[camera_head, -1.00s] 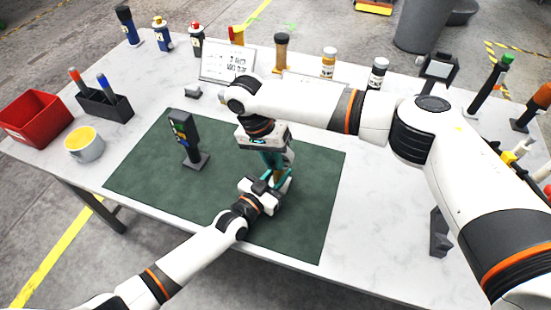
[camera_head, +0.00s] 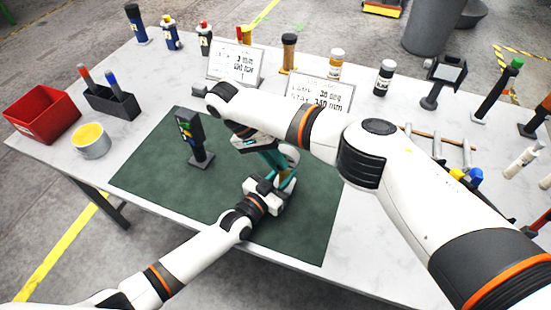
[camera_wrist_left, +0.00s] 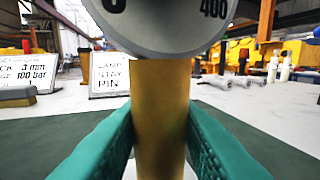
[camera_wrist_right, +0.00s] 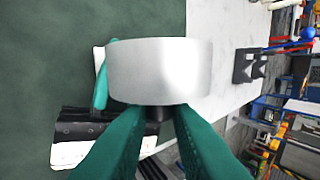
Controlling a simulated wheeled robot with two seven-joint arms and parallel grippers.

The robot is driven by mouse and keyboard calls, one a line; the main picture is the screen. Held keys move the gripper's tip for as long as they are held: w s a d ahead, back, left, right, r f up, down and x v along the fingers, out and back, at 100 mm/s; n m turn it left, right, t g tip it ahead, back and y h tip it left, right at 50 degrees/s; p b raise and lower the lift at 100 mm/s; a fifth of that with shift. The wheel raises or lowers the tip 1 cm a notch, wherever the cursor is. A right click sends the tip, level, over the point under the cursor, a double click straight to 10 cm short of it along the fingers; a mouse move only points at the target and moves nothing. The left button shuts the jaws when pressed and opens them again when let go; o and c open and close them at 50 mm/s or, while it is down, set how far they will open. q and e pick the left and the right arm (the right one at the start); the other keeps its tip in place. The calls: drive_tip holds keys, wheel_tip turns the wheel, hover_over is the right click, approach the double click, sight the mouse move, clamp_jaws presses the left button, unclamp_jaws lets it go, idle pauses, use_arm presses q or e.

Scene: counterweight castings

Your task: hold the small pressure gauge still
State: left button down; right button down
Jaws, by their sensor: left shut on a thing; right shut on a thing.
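The small pressure gauge has a round silver case (camera_wrist_right: 160,72) and a brass stem (camera_wrist_left: 160,110). In the head view its pale case (camera_head: 291,154) is partly covered by my right gripper. My left gripper (camera_wrist_left: 160,135) is shut on the brass stem, one teal finger on each side, with the lower edge of the dial above. In the head view my left gripper (camera_head: 270,188) is low over the green mat (camera_head: 160,180). My right gripper (camera_head: 274,160) comes from above; its fingers (camera_wrist_right: 158,125) close at a dark part beside the silver case. The exact contact is hidden.
A dark stand with coloured buttons (camera_head: 196,140) is left of the grippers. Behind stand two printed signs (camera_head: 236,64) (camera_head: 320,92) and several bottles. A red bin (camera_head: 42,113) and a tin (camera_head: 90,141) are at left. The mat's front is clear.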

drive_tip(key=shift+d, duration=0.1)
drive_tip(key=c, duration=1.3)
unclamp_jaws()
wheel_tip(320, 180, up, 10)
